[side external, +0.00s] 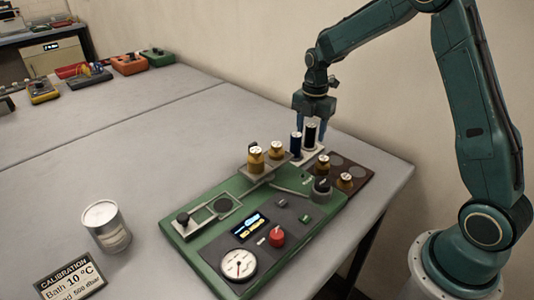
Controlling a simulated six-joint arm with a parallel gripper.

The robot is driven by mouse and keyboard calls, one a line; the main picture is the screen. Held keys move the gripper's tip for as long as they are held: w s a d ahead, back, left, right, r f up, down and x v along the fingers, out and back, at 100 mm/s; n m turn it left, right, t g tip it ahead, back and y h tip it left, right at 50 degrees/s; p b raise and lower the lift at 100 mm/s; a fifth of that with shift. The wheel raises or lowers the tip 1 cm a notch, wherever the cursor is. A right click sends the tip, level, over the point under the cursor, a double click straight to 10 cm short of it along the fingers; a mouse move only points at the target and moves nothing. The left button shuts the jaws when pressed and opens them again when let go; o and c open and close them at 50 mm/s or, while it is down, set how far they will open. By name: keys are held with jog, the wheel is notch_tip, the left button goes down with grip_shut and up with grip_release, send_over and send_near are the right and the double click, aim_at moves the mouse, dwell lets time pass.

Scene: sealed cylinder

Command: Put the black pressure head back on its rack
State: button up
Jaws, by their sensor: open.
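Two dark cylinders with light tops, one black (311,135) and one dark blue (296,145), stand upright side by side on a small pale rack (308,157) at the back of the green panel (185,245). I cannot tell for certain which dark part is the pressure head. My gripper (311,128) points down with its fingers apart, around or just behind the black cylinder; contact cannot be told. A black round piece (321,187) sits on the panel's right side. A black knob (183,218) stands at the panel's left end.
Several brass weights stand near the cylinders, two on a raised plate (268,172). A dark red tray (358,166) lies at the right. The panel carries a gauge (239,264) and red knob (277,237). The table's middle is clear.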

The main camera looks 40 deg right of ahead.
aim_at(312, 126)
notch_tip(312, 126, up, 11)
jog(key=shift+f, duration=0.2)
dwell(0.3)
jog(key=shift+s+r, duration=0.1)
dwell(0.4)
jog(key=s+a+r+m+t, duration=0.1)
jog(key=s+a+r+m, duration=0.3)
jog(key=s+m, duration=0.15)
jog(key=s+a+r+m+t, duration=0.2)
jog(key=s+a+r+m, duration=0.15)
jog(key=s, duration=0.35)
jog(key=s+a+f+m+t, duration=0.1)
jog(key=s+a+m, duration=0.3)
jog(key=s+m, duration=0.7)
jog(key=s+t, duration=0.1)
jog(key=s, duration=0.2)
jog(key=shift+s+t, duration=0.3)
jog(key=shift+s, duration=0.1)
